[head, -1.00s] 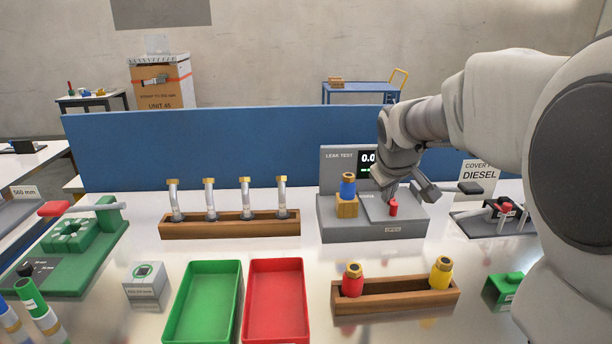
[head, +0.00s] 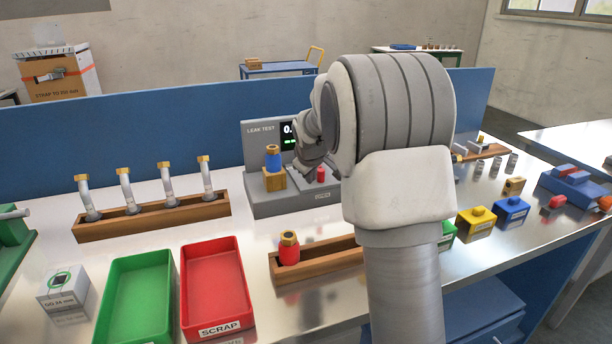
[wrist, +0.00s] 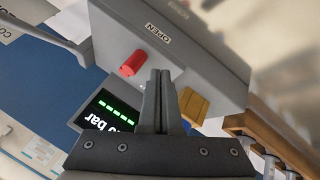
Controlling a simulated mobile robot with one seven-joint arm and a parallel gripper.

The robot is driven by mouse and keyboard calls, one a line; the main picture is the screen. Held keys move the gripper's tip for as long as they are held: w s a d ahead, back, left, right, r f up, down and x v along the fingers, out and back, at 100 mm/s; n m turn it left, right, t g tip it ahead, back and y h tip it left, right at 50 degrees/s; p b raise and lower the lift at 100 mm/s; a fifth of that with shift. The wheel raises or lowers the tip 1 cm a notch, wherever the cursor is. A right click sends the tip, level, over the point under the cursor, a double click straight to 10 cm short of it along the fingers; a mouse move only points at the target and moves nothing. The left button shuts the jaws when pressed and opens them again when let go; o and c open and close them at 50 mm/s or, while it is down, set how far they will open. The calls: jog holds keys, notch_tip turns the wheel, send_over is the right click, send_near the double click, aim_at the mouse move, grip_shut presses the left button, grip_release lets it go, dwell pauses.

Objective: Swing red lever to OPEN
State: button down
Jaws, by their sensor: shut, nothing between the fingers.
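The grey leak test unit (head: 292,202) stands on the bench. The red lever's upright red grip (head: 320,174) is at the front right of its top, just behind the OPEN label (head: 322,195). In the wrist view the red grip (wrist: 131,64) is beside the OPEN label (wrist: 158,34), and the lever's arm cannot be made out. My gripper (wrist: 161,73) is shut and empty, its fingertips just right of the red grip with a small gap in the picture. In the head view my arm hides most of the gripper.
A blue-bodied part (head: 273,160) sits in a brass-coloured block on the unit's left. A wooden rack (head: 150,218) with several pipes is left of it. Green (head: 108,318) and red (head: 250,298) trays and a wooden holder (head: 345,262) lie in front. A blue panel runs behind.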

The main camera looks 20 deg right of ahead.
aim_at(319, 170)
jog(key=shift+w+d, duration=0.55)
jog(key=shift+d, duration=0.35)
jog(key=shift+s+d+p, duration=0.2)
jog(key=shift+d, duration=0.4)
jog(key=shift+s+d+p, duration=0.15)
jog(key=shift+s+d, duration=0.05)
jog(key=shift+d, duration=0.4)
jog(key=shift+w+a, duration=0.35)
jog(key=shift+a, duration=0.35)
jog(key=shift+s+a, duration=0.1)
